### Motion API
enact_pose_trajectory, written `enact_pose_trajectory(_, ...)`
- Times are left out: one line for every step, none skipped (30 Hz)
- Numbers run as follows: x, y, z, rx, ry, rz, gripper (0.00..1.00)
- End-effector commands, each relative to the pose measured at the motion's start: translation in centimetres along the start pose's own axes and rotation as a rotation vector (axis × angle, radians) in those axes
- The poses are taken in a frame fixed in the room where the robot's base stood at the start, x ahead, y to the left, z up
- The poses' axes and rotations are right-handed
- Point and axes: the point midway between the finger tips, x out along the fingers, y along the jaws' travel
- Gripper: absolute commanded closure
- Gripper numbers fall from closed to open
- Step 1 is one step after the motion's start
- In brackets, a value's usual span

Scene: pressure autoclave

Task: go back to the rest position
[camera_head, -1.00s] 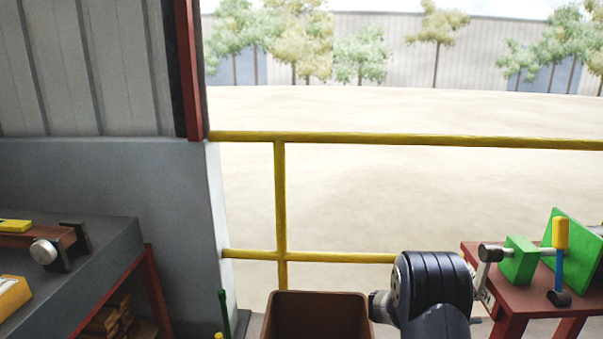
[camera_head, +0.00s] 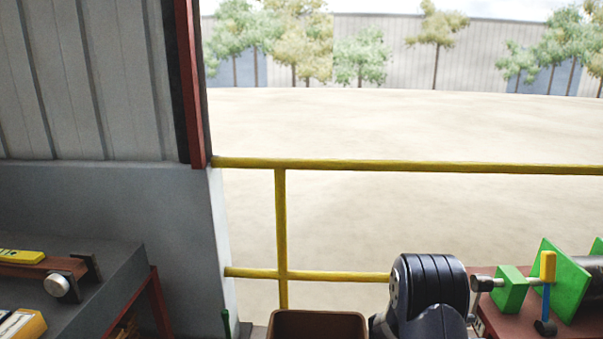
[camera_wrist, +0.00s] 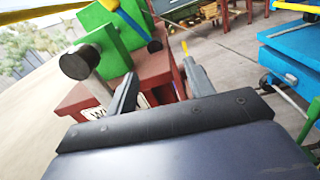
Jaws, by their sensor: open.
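My gripper (camera_wrist: 160,84) shows in the wrist view with its two grey fingers spread apart and nothing between them. Beyond the fingers is a red table (camera_wrist: 152,66) carrying a green block (camera_wrist: 105,38) with a dark round knob (camera_wrist: 76,62). The fingers look apart from these, but the exact gap cannot be told. In the head view my arm stands at the lower middle right, and my gripper cannot be made out there. The green block (camera_head: 511,289) sits right of my arm, with a yellow and blue handle (camera_head: 547,277) beside a green plate (camera_head: 562,283) and dark cylinder.
A yellow railing (camera_head: 400,166) crosses behind my arm. A brown bin (camera_head: 318,326) stands just left of my arm. A grey workbench (camera_head: 125,265) with tools is at the left. In the wrist view a blue cart (camera_wrist: 292,62) stands right, with open floor (camera_wrist: 225,55) between it and the table.

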Motion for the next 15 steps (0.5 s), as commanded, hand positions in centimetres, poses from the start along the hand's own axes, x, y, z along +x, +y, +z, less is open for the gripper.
enact_pose_trajectory(0.0,0.0,0.8,-0.025,0.0,0.0,0.5)
enact_pose_trajectory(0.0,-0.1,1.0,-0.04,0.0,0.0,0.5)
enact_pose_trajectory(0.0,-0.1,1.3,-0.061,0.0,0.0,0.5)
enact_pose_trajectory(0.0,-0.1,1.5,-0.077,0.0,0.0,0.5)
enact_pose_trajectory(0.0,-0.2,1.7,-0.092,0.0,0.0,0.5)
enact_pose_trajectory(0.0,-0.2,1.9,-0.113,0.0,0.0,0.5)
enact_pose_trajectory(0.0,-0.2,2.1,-0.128,0.0,0.0,0.5)
enact_pose_trajectory(0.0,-0.2,2.4,-0.144,0.0,0.0,0.5)
enact_pose_trajectory(0.0,-0.2,2.6,-0.163,0.0,0.0,0.5)
enact_pose_trajectory(0.0,-0.2,2.8,-0.179,0.0,0.0,0.5)
enact_pose_trajectory(0.0,-0.2,3.0,-0.194,0.0,0.0,0.5)
enact_pose_trajectory(0.0,-0.2,3.3,-0.215,0.0,0.0,0.5)
enact_pose_trajectory(0.0,-0.2,3.5,-0.229,0.0,0.0,0.5)
enact_pose_trajectory(0.0,-0.2,3.7,-0.244,0.0,0.0,0.5)
enact_pose_trajectory(0.0,-0.2,3.9,-0.263,0.0,0.0,0.5)
